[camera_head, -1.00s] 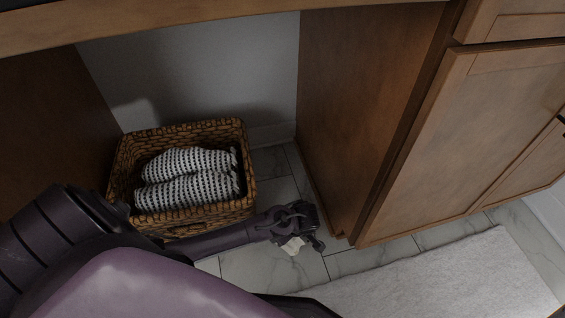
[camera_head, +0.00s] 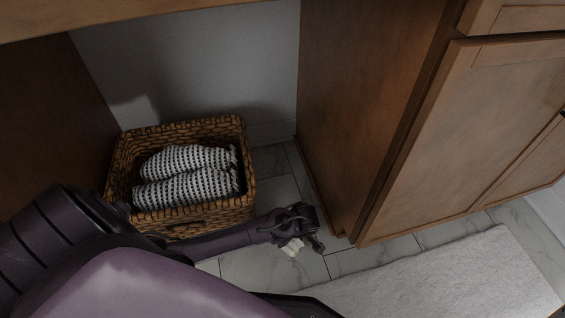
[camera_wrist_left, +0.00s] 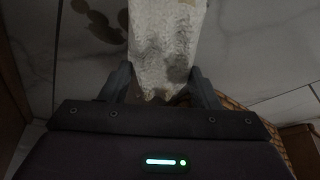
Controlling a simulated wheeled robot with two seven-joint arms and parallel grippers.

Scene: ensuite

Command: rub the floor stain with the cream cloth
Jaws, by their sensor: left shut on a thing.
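The cream cloth (camera_wrist_left: 165,40) is between the fingers of my left gripper (camera_wrist_left: 165,85) in the left wrist view and extends out ahead over the tiles. It has grey smudges on it. In the head view a small part of the cloth (camera_head: 292,247) shows below my left gripper (camera_head: 302,238), low over the floor right of the basket. The floor stain (camera_wrist_left: 100,22), dark brownish blotches on the tile, lies just left of the cloth in the wrist view. I cannot make out the stain in the head view. My right gripper is not in view.
A wicker basket (camera_head: 215,216) with rolled black-and-white towels (camera_head: 188,175) stands left of the gripper. A wooden cabinet (camera_head: 385,130) rises to the right. A pale rug (camera_head: 430,275) lies at lower right. Marble tile (camera_head: 275,170) is bare between basket and cabinet.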

